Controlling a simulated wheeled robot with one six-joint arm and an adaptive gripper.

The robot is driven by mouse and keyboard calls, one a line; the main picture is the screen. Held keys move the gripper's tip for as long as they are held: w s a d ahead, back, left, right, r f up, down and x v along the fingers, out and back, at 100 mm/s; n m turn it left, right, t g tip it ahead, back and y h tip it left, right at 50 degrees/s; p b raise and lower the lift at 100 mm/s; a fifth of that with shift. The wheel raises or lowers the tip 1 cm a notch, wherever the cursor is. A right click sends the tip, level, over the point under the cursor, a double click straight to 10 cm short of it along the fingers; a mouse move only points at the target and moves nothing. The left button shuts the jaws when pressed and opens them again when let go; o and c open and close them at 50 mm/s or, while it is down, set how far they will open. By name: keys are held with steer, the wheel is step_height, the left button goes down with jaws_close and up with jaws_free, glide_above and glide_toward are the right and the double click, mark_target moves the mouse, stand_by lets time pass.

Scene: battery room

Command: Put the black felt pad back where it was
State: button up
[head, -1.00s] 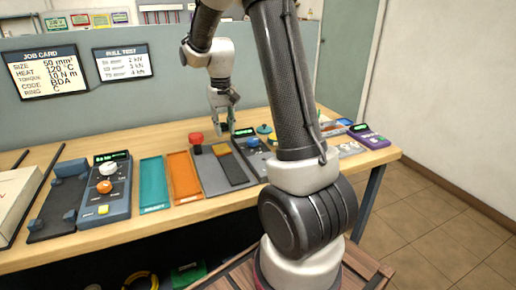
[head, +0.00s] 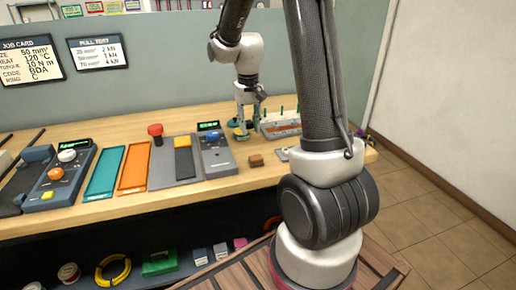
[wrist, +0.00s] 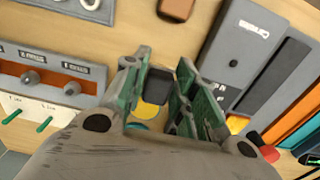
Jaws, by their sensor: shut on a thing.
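My gripper (head: 243,130) points down over the back right of the bench, past the grey device with the green display. The wrist view shows its green fingers (wrist: 160,95) closed around a small dark piece (wrist: 157,84), which looks like the black felt pad. Its far side is hidden by the fingers. A yellow patch (wrist: 146,109) and part of a teal round thing (wrist: 138,126) show just below it.
A grey device (head: 215,155) stands right of the tray; a brown block (head: 256,160) lies at its right. A panel with orange windows (head: 282,128) stands right of my gripper. Orange (head: 134,168) and teal (head: 104,172) trays lie left. A red knob (head: 155,130) stands behind the grey tray.

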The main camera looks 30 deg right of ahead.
mark_target(249, 123)
step_height(249, 123, down, 8)
steer(key=shift+f, duration=0.15)
steer(key=shift+f, duration=0.1)
steer(key=o, duration=1.1)
steer(key=shift+c, duration=0.2)
step_height(249, 123, up, 12)
steer(key=shift+w+f, duration=0.1)
steer(key=shift+w, duration=0.05)
steer(key=s+a+r+n+t, duration=0.2)
steer(key=s+a+r, duration=0.1)
steer(key=s+r, duration=0.75)
steer(key=s+a+n+t, duration=0.1)
steer(key=s+a+t, duration=0.1)
steer(key=s, duration=1)
steer(key=shift+s+r, duration=0.25)
steer(key=shift+r, duration=0.15)
